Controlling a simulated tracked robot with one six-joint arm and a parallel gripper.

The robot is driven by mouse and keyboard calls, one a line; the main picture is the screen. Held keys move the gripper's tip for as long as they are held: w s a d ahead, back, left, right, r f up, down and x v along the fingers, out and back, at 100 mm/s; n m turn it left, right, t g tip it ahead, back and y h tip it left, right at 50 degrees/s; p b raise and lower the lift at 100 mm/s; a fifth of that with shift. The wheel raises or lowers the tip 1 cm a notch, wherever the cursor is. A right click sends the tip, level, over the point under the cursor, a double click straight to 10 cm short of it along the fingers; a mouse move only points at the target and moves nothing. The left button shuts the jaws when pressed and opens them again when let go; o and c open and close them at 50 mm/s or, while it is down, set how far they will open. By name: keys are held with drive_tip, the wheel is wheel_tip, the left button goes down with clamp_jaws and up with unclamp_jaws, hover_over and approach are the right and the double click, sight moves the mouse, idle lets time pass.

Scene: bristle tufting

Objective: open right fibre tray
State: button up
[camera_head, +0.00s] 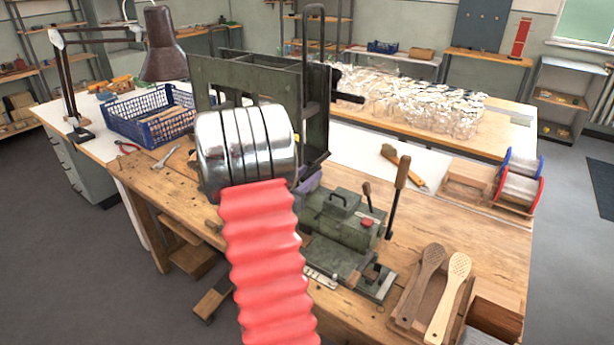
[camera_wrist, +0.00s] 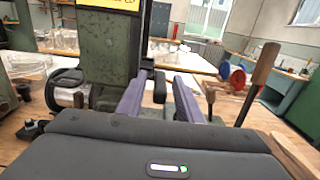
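My gripper (camera_wrist: 160,98) shows in the wrist view as two purple fingers spread apart, with nothing held between them. In the head view it is mostly hidden behind my arm, beside the green machine (camera_head: 345,218) on the bench. A wooden box (camera_head: 497,318) with grey material inside stands at the bench's front right corner, cut by the picture's lower edge. It may be the right fibre tray; I cannot tell whether it is open or closed. My gripper is well to its left and apart from it.
Two wooden brush bodies (camera_head: 447,297) lie beside the box. A lever (camera_head: 397,198) rises from the machine, also near in the wrist view (camera_wrist: 258,82). A tall green press frame (camera_head: 245,85) stands behind. Red and blue spools (camera_head: 521,180) sit at the right edge.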

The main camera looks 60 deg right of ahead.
drive_tip(key=shift+c, duration=0.2)
clamp_jaws()
idle(0.3)
